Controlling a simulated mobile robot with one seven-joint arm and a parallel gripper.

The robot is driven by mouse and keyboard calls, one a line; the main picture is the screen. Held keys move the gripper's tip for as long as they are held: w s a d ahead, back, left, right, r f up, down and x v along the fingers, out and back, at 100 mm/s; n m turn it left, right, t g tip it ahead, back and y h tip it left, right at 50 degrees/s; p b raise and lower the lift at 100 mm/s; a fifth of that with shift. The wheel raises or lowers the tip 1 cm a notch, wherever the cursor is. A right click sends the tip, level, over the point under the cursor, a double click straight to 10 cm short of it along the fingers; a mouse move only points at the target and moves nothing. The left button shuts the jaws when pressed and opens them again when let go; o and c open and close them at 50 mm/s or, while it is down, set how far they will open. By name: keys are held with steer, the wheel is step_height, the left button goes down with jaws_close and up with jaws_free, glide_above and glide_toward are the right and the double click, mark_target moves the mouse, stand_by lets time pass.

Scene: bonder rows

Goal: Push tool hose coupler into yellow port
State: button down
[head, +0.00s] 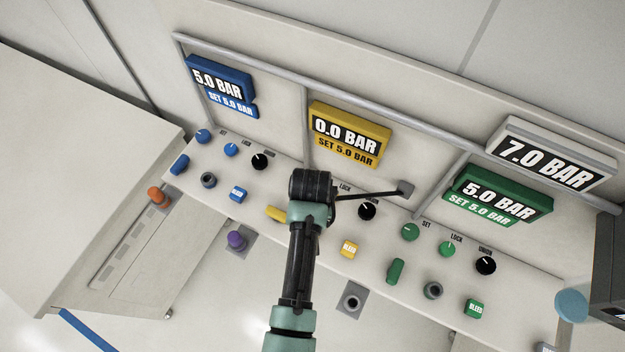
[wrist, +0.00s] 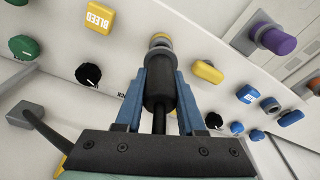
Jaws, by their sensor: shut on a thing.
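My gripper (wrist: 160,80) is shut on the black tool hose coupler (wrist: 160,88), with one blue finger on each side of it. The coupler points at the panel, and its front end is at the yellow-ringed port (wrist: 160,36) in the wrist view. I cannot tell whether it touches the port or sits inside it. In the head view my arm hides the coupler, the port and the fingers. The yellow display (head: 348,134) reads 0.0 BAR, SET 5.0 BAR. A yellow lever (head: 276,214) and a yellow bleed button (head: 348,249) flank my arm.
A dark hose (head: 368,194) runs from near my wrist to a grey bracket (head: 405,188) on the panel. Black knobs (head: 366,211) stand close by. Blue controls (head: 238,194) lie left, green ones (head: 447,249) right. A purple fitting (head: 236,240) sits below the panel edge.

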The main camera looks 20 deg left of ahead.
steer(key=shift+f+b, duration=0.85)
steer(key=shift+f, duration=0.45)
steer(key=shift+f, duration=0.2)
steer(key=shift+f+b, duration=0.5)
steer(key=shift+c, duration=2.2)
jaws_free()
step_height(320, 180, up, 13)
steer(key=s+b, duration=0.1)
steer(key=s, duration=0.1)
steer(key=shift+d+b, duration=0.35)
steer(key=shift+b, duration=0.05)
steer(key=shift+w+f, duration=0.1)
